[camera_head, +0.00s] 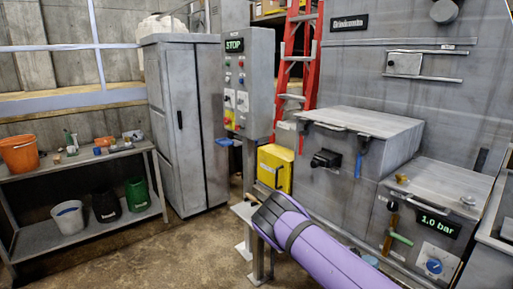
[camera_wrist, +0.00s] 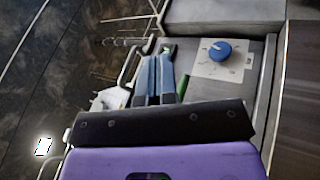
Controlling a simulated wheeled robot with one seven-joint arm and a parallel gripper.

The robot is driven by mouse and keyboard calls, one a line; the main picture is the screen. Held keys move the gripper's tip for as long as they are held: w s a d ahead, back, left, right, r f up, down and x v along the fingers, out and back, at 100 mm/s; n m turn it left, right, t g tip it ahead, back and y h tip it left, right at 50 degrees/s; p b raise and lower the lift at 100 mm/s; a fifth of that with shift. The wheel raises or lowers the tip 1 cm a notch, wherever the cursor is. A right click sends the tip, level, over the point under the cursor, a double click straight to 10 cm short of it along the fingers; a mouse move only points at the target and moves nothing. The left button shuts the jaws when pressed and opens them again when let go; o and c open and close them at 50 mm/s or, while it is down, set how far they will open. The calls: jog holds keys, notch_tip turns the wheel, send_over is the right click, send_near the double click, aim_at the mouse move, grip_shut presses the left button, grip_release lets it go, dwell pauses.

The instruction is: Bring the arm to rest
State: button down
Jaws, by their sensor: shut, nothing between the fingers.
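My gripper (camera_wrist: 156,62) shows in the wrist view as two blue-grey fingers side by side, shut with nothing between them. The fingers lie in front of the grey machine's control panel, left of a blue dial (camera_wrist: 220,50) on a white plate. A green handle (camera_wrist: 183,86) shows partly behind the fingers; I cannot tell the gap between them. In the head view my purple arm (camera_head: 325,250) reaches up and left from the bottom edge. Its dark end is beside a grey stand, and the fingers cannot be made out there.
The grey unit with the 1.0 bar display (camera_head: 434,223) stands right of my arm. A compactor box (camera_head: 365,125) and a yellow box (camera_head: 275,168) are behind it. A red ladder (camera_head: 300,60) leans at the back. A shelf (camera_head: 105,158) and cabinet (camera_head: 185,125) stand left, with open floor before them.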

jog(key=s+r+n+t+y, duration=0.1)
jog(key=s+r+t+y, duration=0.3)
jog(key=r, duration=0.5)
jog(key=s+r+n+t+y, duration=0.1)
jog(key=s+r+n+y, duration=0.15)
jog(key=r+y, duration=0.5)
jog(key=s+r+n+t+y, duration=0.1)
jog(key=s+r+t+y, duration=0.2)
jog(key=r, duration=0.8)
jog(key=s+a+r+n+t+y, duration=0.2)
jog(key=s+r+t, duration=0.3)
jog(key=s, duration=0.4)
jog(key=s+a+r+n+t+y, duration=0.2)
jog(key=s+a+r+t, duration=0.1)
jog(key=s+r+t, duration=0.3)
jog(key=s+r, duration=0.2)
jog(key=s, duration=0.2)
jog(key=shift+s+a+r, duration=0.2)
jog(key=shift+s+r, duration=0.1)
